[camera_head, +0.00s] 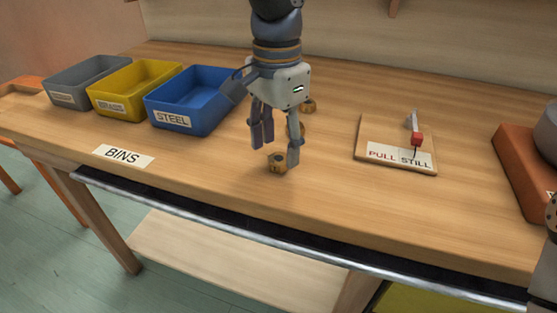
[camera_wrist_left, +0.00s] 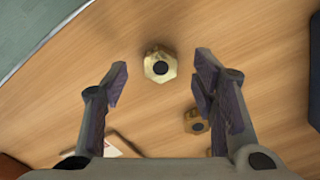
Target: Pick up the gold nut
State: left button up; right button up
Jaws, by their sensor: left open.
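The gold nut (camera_head: 278,163), a hexagonal nut with a dark hole, lies flat on the wooden bench near its front edge. It also shows in the left wrist view (camera_wrist_left: 149,67), upper middle, just beyond the gap between the fingertips. My left gripper (camera_head: 278,150) points down over it, open and empty. In the left wrist view its fingers (camera_wrist_left: 161,80) stand wide apart, one to each side of the nut's line, with no contact visible.
A browner nut (camera_wrist_left: 194,122) lies close by, partly behind a finger in the head view; another nut (camera_head: 309,106) lies farther back. Grey (camera_head: 62,99), yellow (camera_head: 110,108) and blue (camera_head: 172,122) bins stand left. A lever board (camera_head: 370,137) lies right. The front edge is near.

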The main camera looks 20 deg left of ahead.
aim_at(277, 161)
pick_arm(q)
notch_tip(277, 161, down, 3)
jog(key=shift+r, duration=0.15)
grip_shut()
jog(key=shift+r, duration=0.1)
jog(key=shift+r, duration=0.1)
